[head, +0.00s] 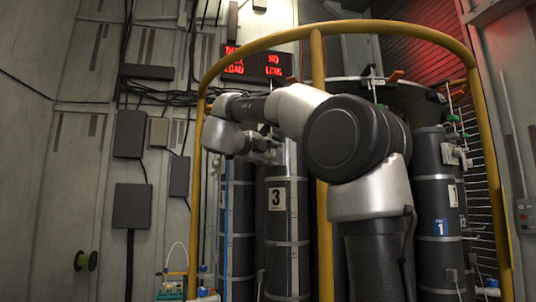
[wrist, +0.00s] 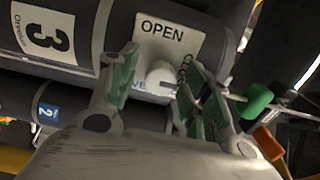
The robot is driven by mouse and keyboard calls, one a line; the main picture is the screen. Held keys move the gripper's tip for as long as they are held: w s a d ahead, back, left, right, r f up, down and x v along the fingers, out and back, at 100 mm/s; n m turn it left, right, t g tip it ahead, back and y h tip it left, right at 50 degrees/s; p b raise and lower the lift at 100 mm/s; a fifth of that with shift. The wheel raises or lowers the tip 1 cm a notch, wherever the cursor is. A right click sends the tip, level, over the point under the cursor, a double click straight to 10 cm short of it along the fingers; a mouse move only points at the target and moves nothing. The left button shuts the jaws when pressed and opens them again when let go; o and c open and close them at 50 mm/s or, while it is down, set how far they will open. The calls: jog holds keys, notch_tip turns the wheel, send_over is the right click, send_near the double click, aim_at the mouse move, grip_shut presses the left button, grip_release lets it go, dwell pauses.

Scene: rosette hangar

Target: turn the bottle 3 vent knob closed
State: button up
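Bottle 3 (head: 288,255) is a tall dark cylinder with light bands and a white "3" label in the head view. It lies across the top left of the wrist view (wrist: 96,22). Its white plate (wrist: 188,24) reads OPEN, with a partly covered second word at the right. The white vent knob (wrist: 160,74) stands out from this plate. My gripper (wrist: 158,62) is open, with one green-padded finger on each side of the knob and a visible gap at both. In the head view my gripper (head: 266,150) is small and partly hidden near the bottle's top.
A yellow rail (head: 319,80) rises in front of the bottles. Other dark bottles stand left and right, including bottle 1 (head: 436,190). A green handle (wrist: 256,101) and an orange handle (wrist: 268,142) sit close to the right finger. A blue hose (head: 226,215) hangs at the left.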

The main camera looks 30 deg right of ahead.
jog(key=v, duration=1.2)
dwell(0.4)
